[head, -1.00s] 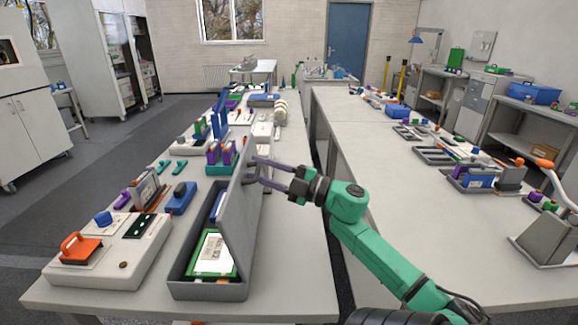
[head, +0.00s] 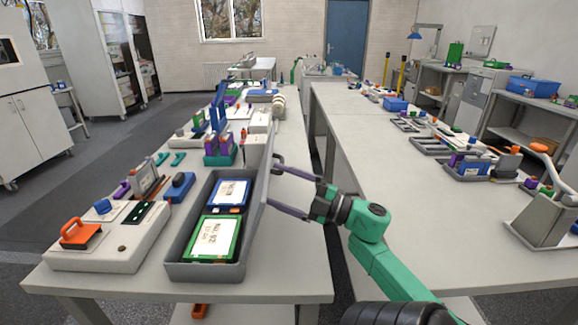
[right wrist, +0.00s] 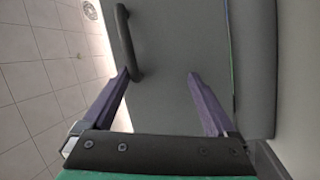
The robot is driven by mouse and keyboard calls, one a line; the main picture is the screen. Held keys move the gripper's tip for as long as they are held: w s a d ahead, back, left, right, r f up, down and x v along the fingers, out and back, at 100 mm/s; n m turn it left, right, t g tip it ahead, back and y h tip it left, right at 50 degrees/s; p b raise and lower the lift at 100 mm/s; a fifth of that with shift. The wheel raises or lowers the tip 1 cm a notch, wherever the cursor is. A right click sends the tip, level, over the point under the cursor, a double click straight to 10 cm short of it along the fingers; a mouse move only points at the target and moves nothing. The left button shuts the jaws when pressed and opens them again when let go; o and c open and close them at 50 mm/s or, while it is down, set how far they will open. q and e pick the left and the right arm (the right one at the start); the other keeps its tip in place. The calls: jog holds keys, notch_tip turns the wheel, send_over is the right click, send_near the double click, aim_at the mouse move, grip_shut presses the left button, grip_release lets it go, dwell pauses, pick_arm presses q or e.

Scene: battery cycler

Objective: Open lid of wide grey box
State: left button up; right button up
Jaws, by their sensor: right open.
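The wide grey box (head: 204,272) stands on the left bench. Its grey lid (head: 262,200) is raised along the right side and shows nearly edge-on, so the inside is in full view. My right gripper (head: 277,186) is open at the right, outer side of the lid. In the right wrist view its fingers (right wrist: 159,74) are spread before the grey lid panel (right wrist: 175,35). The left finger's tip overlaps the end of the lid's dark curved handle (right wrist: 128,42); I cannot tell if they touch. My left gripper is not in view.
A blue pack (head: 230,193) and a green pack (head: 212,240) lie in the box. A pale device with an orange handle (head: 80,233) stands left of it. The right bench (head: 385,160) has a clear near surface, with a gap between the benches.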

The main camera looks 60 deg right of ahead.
jog(key=shift+o, duration=0.7)
jog(key=shift+s+a+f, duration=0.15)
jog(key=shift+s+f, duration=0.05)
jog(key=shift+f, duration=0.4)
jog(key=shift+s+a+f, duration=0.15)
jog(key=shift+s+f, duration=0.05)
jog(key=shift+f, duration=0.35)
jog(key=shift+s+a+f+b, duration=0.1)
jog(key=shift+s+f+b, duration=0.35)
jog(key=shift+f, duration=0.2)
jog(key=shift+s+f+b, duration=0.35)
jog(key=shift+s+f, duration=0.05)
jog(key=shift+f, duration=0.2)
jog(key=shift+s+r, duration=0.15)
jog(key=shift+c, duration=0.8)
jog(key=shift+w+a+p, duration=0.15)
jog(key=shift+w+p, duration=0.05)
jog(key=shift+p, duration=0.25)
jog(key=c, duration=0.3)
jog(key=shift+w+r, duration=0.2)
jog(key=shift+w, duration=0.05)
